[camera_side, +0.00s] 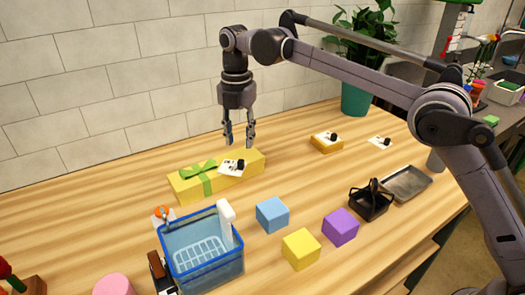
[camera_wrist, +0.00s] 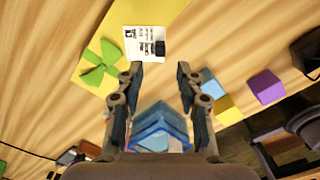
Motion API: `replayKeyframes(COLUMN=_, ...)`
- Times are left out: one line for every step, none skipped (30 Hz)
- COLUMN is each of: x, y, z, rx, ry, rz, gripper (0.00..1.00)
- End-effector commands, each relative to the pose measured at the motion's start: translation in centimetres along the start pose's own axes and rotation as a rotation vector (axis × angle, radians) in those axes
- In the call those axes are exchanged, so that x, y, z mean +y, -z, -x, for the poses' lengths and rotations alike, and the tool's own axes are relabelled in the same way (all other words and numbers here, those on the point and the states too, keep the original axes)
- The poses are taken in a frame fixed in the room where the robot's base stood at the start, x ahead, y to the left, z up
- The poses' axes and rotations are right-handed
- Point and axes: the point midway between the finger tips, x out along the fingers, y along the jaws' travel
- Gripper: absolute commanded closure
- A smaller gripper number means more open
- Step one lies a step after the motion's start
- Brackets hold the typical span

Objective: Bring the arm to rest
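My gripper (camera_side: 239,144) hangs pointing down above the yellow gift box (camera_side: 217,178) with a green bow. Its two fingers are apart and nothing shows between them. In the wrist view my gripper (camera_wrist: 159,72) is also open and empty. A white card (camera_side: 231,167) with a small black thing on it lies on the box, below the fingertips. The card also shows in the wrist view (camera_wrist: 138,46), ahead of the fingers. My gripper looks clear of both.
A blue bin (camera_side: 202,262) with a white bottle (camera_side: 226,214) stands at the front. Blue (camera_side: 272,215), yellow (camera_side: 301,249) and purple (camera_side: 340,227) cubes, a black basket (camera_side: 371,201) and a metal tray (camera_side: 407,183) lie to the right. A potted plant (camera_side: 356,97) stands behind.

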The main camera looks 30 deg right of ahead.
Motion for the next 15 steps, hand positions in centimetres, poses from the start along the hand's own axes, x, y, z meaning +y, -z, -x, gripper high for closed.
replayKeyframes(x=0.0, y=0.0, z=-0.7, rx=0.0, ry=0.0, rz=0.0, gripper=0.63)
replayKeyframes(x=0.0, y=0.0, z=-1.1, rx=0.0, ry=0.0, rz=0.0, gripper=0.63)
replayKeyframes(x=0.0, y=0.0, z=-1.6, rx=0.0, ry=0.0, rz=0.0, gripper=0.63)
replayKeyframes(x=0.0, y=0.0, z=-2.1, rx=0.0, ry=0.0, rz=0.0, gripper=0.63)
replayKeyframes(x=0.0, y=0.0, z=-2.5, rx=0.0, ry=0.0, rz=0.0, gripper=0.63)
replayKeyframes(x=0.0, y=0.0, z=-3.0, rx=0.0, ry=0.0, rz=0.0, gripper=0.63)
replayKeyframes(x=0.0, y=0.0, z=-3.3, rx=0.0, ry=0.0, rz=0.0, gripper=0.63)
replayKeyframes(x=0.0, y=0.0, z=-3.8, rx=0.0, ry=0.0, rz=0.0, gripper=0.63)
replayKeyframes(x=0.0, y=0.0, z=-4.2, rx=0.0, ry=0.0, rz=0.0, gripper=0.63)
replayKeyframes(x=0.0, y=0.0, z=-4.6, rx=0.0, ry=0.0, rz=0.0, gripper=0.63)
replayKeyframes(x=0.0, y=0.0, z=-4.9, rx=0.0, ry=0.0, rz=0.0, gripper=0.63)
replayKeyframes(x=0.0, y=0.0, z=-5.2, rx=0.0, ry=0.0, rz=0.0, gripper=0.63)
replayKeyframes(x=0.0, y=0.0, z=-5.5, rx=0.0, ry=0.0, rz=0.0, gripper=0.63)
replayKeyframes(x=0.0, y=0.0, z=-5.7, rx=0.0, ry=0.0, rz=0.0, gripper=0.63)
replayKeyframes(x=0.0, y=0.0, z=-5.9, rx=0.0, ry=0.0, rz=0.0, gripper=0.63)
